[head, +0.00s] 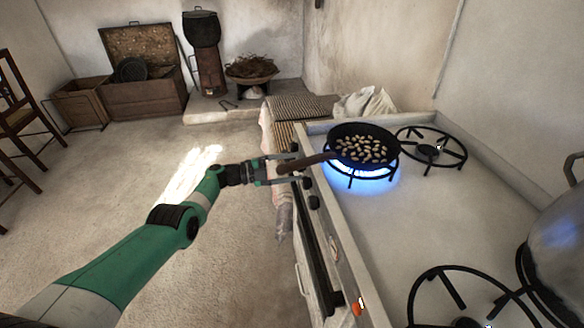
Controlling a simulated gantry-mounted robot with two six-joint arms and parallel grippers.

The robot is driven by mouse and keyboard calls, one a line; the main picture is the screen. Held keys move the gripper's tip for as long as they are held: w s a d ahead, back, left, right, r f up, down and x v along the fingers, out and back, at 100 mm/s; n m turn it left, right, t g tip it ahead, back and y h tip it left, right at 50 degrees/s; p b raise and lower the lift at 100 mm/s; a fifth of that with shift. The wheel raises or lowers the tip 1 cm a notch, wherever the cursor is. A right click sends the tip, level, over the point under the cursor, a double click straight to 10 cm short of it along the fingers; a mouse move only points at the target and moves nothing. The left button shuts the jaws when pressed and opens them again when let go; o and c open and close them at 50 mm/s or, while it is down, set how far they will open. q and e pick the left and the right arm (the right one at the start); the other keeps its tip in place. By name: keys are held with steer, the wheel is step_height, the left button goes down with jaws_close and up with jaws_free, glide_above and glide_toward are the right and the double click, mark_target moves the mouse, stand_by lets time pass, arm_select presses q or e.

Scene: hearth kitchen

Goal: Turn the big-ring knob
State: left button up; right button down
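My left gripper (287,170) is at the front panel of the stove (325,225), near its far end. Dark knobs (308,182) and (314,202) sit on the panel just nearer than the gripper. I cannot tell which one is the big-ring knob. A blue flame (360,184) burns under the pan on the far left burner. My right gripper is out of view.
A metal pot (562,245) stands at right. An orange knob (357,308) is nearer on the panel.

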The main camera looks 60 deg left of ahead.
arm_select(q)
steer(key=p+v, duration=0.4)
steer(key=v, duration=0.7)
steer(key=shift+s, duration=0.3)
steer(key=shift+a, duration=0.1)
